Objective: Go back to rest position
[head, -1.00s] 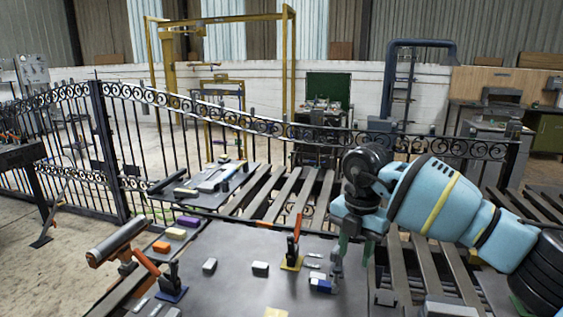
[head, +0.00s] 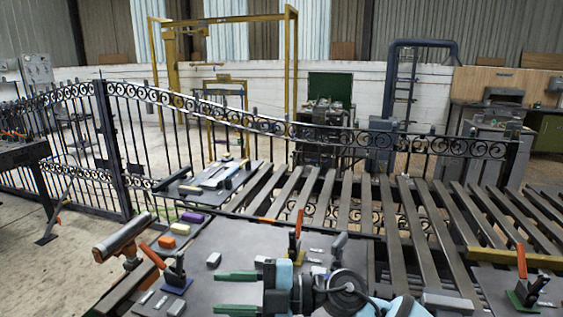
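My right gripper (head: 217,292) is low in the head view, over the front of the grey work table (head: 250,240). Its two green fingers point left and stand apart, with nothing seen between them. My light blue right arm runs off the bottom edge to the right of it. My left gripper is out of view. The scroll gate (head: 190,105) of black bars and curled ironwork stands behind the table, apart from the gripper.
Toggle clamps with orange handles stand on the table at the left (head: 174,272), centre (head: 295,238) and right (head: 525,285). Slatted bars (head: 430,230) extend right.

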